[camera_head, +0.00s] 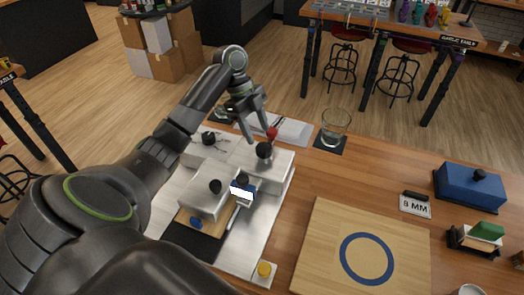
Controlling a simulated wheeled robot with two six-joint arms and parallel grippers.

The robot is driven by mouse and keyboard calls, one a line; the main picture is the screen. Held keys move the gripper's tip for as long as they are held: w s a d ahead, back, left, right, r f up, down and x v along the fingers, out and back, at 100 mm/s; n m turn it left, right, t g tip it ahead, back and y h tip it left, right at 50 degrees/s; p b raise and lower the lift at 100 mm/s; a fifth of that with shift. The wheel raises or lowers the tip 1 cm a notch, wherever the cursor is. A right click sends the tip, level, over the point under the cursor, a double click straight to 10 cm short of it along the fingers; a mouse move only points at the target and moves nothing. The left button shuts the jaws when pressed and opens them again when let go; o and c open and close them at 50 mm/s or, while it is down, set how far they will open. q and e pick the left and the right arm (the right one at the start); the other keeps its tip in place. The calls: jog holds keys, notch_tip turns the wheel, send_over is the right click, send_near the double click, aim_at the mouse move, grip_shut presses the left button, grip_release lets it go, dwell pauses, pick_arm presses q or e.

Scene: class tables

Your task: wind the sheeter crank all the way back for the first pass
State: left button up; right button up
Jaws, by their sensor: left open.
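The sheeter (281,179) is a low pale metal machine on the wooden table, left of centre, with white block-like parts and several black ball knobs. A red knob (272,133) stands at its far right side and looks like the crank's grip. Most of the crank's arm is hidden or too small to make out. My left gripper (259,138) reaches down from above at the machine's far side. Its fingers are apart, beside the red knob and above a black knob (263,150); I cannot tell whether either finger touches the red knob. My right gripper is out of view.
A wooden board with a blue ring (316,229) lies right of the sheeter. A glass (335,124) stands on a dark mat behind. The table between glass and board is clear.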

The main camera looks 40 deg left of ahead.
aim_at(264, 146)
pick_arm(q)
jog(key=shift+p+x, duration=0.35)
jog(key=shift+x, duration=2.3)
jog(key=c, duration=1.1)
jog(key=shift+w, duration=0.1)
